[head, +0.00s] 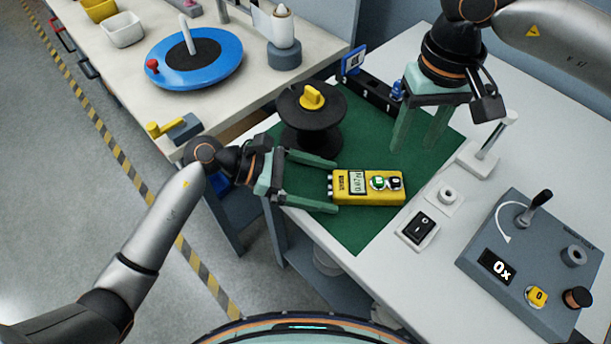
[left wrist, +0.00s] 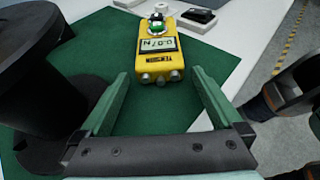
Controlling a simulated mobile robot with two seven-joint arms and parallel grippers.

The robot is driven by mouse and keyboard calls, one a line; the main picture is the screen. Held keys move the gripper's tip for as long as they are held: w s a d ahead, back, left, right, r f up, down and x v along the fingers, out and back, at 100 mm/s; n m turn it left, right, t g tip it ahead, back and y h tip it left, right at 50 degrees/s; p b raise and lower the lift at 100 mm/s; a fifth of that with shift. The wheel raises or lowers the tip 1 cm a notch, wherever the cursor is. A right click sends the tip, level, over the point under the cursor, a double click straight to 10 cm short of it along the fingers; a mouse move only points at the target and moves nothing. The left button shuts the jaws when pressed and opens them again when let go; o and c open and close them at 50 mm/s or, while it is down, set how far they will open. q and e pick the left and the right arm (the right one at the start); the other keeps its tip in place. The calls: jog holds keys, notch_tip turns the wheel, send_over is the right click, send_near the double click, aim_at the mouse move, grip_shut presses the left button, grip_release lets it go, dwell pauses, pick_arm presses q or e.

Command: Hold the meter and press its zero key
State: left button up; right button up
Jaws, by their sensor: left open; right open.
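The yellow meter (head: 367,187) lies flat on the green mat (head: 357,232), with its display toward the left and a green key (head: 378,182) and a dark key marked 0 (head: 394,183) toward the right. My left gripper (head: 337,186) is open at the meter's left end. In the left wrist view the meter (left wrist: 160,50) lies ahead of and between the open fingers (left wrist: 158,88), with no finger seen touching it. My right gripper (head: 420,145) is open above the mat, behind and to the right of the meter, pointing down and empty.
A black spool with a yellow knob (head: 312,97) stands behind my left gripper. Bare mat lies in front of the meter.

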pick_arm(q)
jog(key=shift+d+f, duration=0.1)
jog(key=shift+d, duration=0.05)
jog(key=shift+c, duration=0.2)
grip_shut()
pick_arm(e)
grip_shut()
dwell(0.7)
dwell(1.3)
